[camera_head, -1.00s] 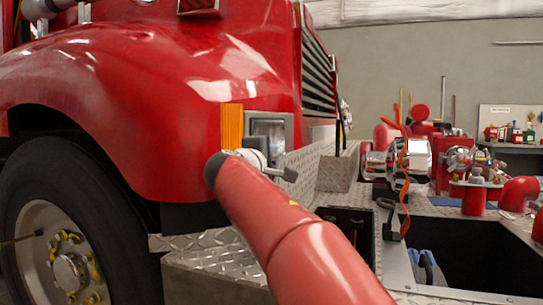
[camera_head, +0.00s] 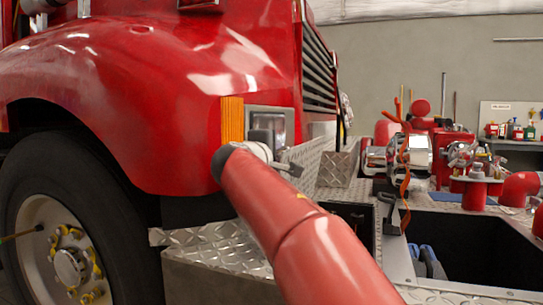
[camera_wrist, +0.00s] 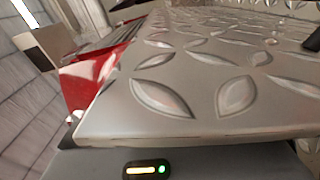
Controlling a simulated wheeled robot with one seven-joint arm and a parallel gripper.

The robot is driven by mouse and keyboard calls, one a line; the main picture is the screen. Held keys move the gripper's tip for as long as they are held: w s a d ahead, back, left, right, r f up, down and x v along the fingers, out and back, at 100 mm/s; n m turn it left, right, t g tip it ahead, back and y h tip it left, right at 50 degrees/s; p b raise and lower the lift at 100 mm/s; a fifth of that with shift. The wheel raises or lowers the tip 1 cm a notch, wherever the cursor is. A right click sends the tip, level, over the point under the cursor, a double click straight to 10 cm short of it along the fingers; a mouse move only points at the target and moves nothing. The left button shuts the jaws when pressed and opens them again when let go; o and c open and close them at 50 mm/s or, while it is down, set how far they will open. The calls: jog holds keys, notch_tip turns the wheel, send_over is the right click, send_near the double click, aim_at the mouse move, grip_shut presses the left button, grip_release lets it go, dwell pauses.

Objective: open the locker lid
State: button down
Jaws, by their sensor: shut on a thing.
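The locker lid (camera_wrist: 220,90) is a grey diamond-plate panel that fills much of the wrist view, very close and tilted in the picture. Its near edge lies right over the grey body of my gripper (camera_wrist: 146,168), which shows a yellow and a green light. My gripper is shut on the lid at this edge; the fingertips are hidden. In the head view my red arm reaches in from the bottom, and a small grey part of my gripper (camera_head: 290,169) shows beside the diamond plate in front of the truck's headlight. My arm covers part of the plate.
The red truck fender (camera_head: 150,100) and wheel (camera_head: 70,225) stand close at the left of my arm. At the right are an open dark well (camera_head: 470,250), a black handle (camera_head: 388,210), an orange cord (camera_head: 404,170) and red pump parts (camera_head: 475,185).

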aim_at(294, 158)
jog(key=d+b, duration=0.1)
jog(key=s+d+m+b, duration=0.1)
jog(key=d, duration=0.1)
jog(key=d+m+b, duration=0.1)
jog(key=shift+s+d+f, duration=0.15)
jog(key=shift+s+f, duration=0.2)
jog(key=shift+f, duration=0.05)
jog(key=shift+s+d+r+m+b, duration=0.1)
jog(key=shift+s+d+m+b, duration=0.1)
jog(key=shift+d+m+b, duration=0.2)
jog(key=c, duration=1.5)
grip_release()
jog(key=shift+b+v, duration=0.6)
jog(key=shift+v, duration=3.35)
